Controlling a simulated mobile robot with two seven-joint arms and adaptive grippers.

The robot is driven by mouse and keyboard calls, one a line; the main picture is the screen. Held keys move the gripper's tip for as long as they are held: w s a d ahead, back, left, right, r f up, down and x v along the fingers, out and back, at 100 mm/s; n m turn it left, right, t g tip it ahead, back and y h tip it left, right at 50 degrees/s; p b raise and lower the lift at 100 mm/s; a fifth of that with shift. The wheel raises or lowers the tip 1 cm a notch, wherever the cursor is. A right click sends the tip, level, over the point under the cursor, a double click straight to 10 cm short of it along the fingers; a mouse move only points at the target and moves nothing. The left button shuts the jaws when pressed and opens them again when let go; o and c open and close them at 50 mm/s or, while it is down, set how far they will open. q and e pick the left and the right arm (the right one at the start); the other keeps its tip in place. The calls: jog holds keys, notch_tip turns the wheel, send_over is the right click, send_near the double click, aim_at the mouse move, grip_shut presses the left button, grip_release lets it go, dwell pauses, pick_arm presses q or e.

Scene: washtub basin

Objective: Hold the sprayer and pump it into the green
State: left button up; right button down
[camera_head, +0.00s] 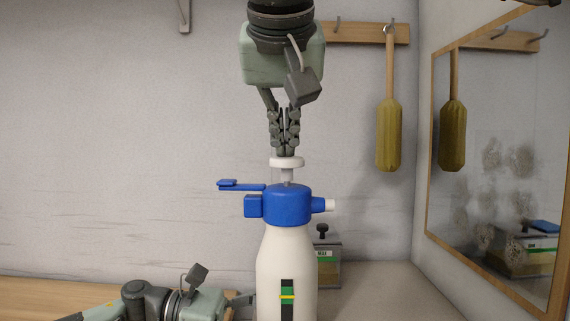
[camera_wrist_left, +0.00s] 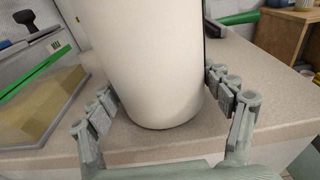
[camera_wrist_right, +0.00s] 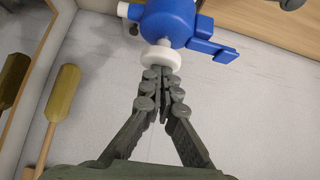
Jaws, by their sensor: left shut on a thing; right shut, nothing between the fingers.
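The sprayer (camera_head: 287,255) is a white bottle with a blue head (camera_head: 287,205), a white nozzle to the right and a blue lever to the left. It stands upright. A dark strip on its front carries a green band (camera_head: 287,296) with a yellow line. My left gripper (camera_wrist_left: 165,105) is shut around the lower bottle, one finger on each side. My right gripper (camera_head: 285,152) points down with its fingers shut and empty, its tips at the white pump knob (camera_head: 287,162). In the right wrist view the tips meet the knob (camera_wrist_right: 160,57); whether they press it I cannot tell.
A box with a black knob and green label (camera_head: 327,260) stands behind the sprayer. A yellow-green brush (camera_head: 389,135) hangs on the wall rack. A wood-framed mirror (camera_head: 500,150) is at the right. The counter (camera_head: 385,290) right of the sprayer is clear.

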jog(key=shift+f, duration=0.55)
jog(key=shift+r, duration=0.45)
notch_tip(320, 180, up, 4)
jog(key=shift+a+f, duration=0.1)
jog(key=shift+f, duration=0.15)
jog(key=v, duration=1)
jog(key=shift+r, duration=0.1)
pick_arm(q)
jog(key=o, duration=0.9)
